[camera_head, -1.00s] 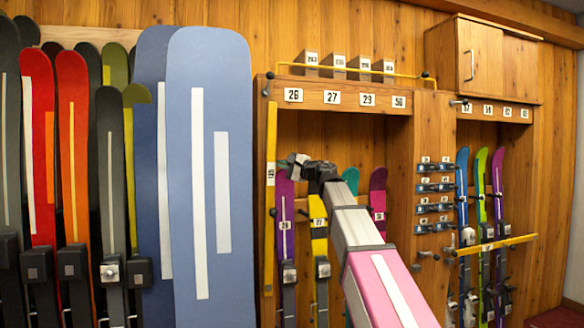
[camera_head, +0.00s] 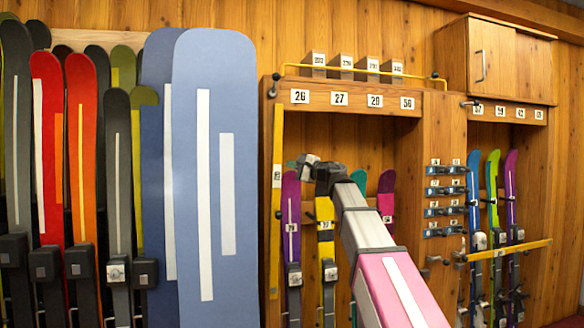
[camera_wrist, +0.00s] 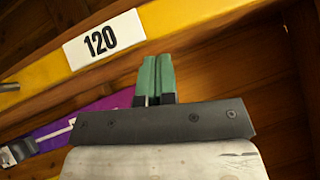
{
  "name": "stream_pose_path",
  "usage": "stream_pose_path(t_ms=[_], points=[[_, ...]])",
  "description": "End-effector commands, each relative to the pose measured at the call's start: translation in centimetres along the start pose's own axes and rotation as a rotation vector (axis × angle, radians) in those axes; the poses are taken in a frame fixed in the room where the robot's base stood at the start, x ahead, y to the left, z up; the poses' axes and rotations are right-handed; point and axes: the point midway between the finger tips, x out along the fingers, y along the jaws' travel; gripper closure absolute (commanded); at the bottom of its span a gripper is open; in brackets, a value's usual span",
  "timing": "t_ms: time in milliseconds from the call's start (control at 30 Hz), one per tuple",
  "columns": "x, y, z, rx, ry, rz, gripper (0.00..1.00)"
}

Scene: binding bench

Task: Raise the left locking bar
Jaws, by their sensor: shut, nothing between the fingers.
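The left locking bar (camera_head: 277,215) is a long yellow bar with a number plate. It stands upright along the left post of the left ski bay. In the wrist view the bar (camera_wrist: 205,18) runs slantwise across the top, with its plate reading 120. My gripper (camera_head: 293,163) is just right of the bar's upper part, in front of the bay. In the wrist view its green fingers (camera_wrist: 156,62) are together and empty, with their tips close to the bar's edge but not gripping it. Whether they touch it is unclear.
A second yellow bar (camera_head: 508,250) lies level across the right bay. Purple skis (camera_head: 291,215) and yellow skis (camera_head: 325,230) stand in the left bay near my arm. A large blue board (camera_head: 215,270) stands left of the post. A yellow rail (camera_head: 360,69) runs along the top.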

Motion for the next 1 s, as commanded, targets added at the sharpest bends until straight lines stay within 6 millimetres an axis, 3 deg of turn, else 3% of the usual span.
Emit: stream_pose_path(t_ms=[500,700,1000], points=[[-9.2,-1.1,-0.4,-0.007,0.018,-0.001,1.0],[-10.7,-1.4,-0.5,-0.006,0.017,0.0,1.0],[-11.0,-1.5,-0.5,-0.006,0.017,0.0,1.0]])
